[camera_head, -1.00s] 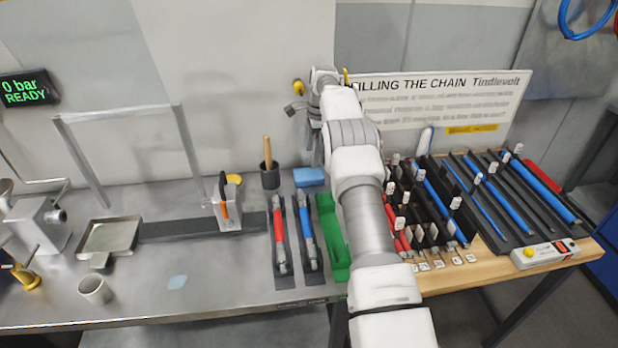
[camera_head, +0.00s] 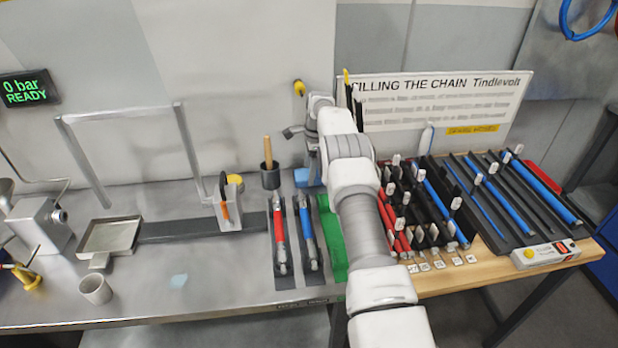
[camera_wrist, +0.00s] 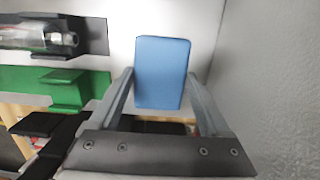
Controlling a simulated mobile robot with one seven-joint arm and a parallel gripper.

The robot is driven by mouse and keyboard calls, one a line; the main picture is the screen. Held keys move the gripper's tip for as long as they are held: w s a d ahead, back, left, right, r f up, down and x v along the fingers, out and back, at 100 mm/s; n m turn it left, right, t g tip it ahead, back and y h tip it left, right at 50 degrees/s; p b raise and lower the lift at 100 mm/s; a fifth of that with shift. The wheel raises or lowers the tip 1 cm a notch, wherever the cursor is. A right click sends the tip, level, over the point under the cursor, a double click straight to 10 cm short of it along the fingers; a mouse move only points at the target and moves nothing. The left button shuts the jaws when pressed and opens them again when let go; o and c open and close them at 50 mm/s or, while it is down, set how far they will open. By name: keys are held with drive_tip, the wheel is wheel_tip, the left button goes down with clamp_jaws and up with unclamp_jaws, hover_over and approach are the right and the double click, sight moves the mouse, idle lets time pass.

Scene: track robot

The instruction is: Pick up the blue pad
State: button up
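The blue pad (camera_wrist: 161,73) lies on the steel bench close to the back wall. In the head view only its left part (camera_head: 302,177) shows, behind my arm. In the wrist view my gripper (camera_wrist: 160,88) is open, with one finger on each side of the pad's near part. I cannot tell how high the fingertips are above the bench, and the gripper does not hold the pad.
A dark cup with a wooden handle (camera_head: 270,178) stands left of the pad. A green holder (camera_head: 331,240) and dark trays with red (camera_head: 277,215) and blue (camera_head: 306,225) tools lie in front. The back wall (camera_wrist: 275,90) is close on the right in the wrist view.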

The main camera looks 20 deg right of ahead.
drive_tip(key=c, duration=0.6)
drive_tip(key=shift+r, duration=0.1)
drive_tip(key=shift+r, duration=0.75)
drive_tip(key=shift+s+t+b, duration=0.15)
drive_tip(key=shift+t+b, duration=0.3)
drive_tip(key=shift+t, duration=0.05)
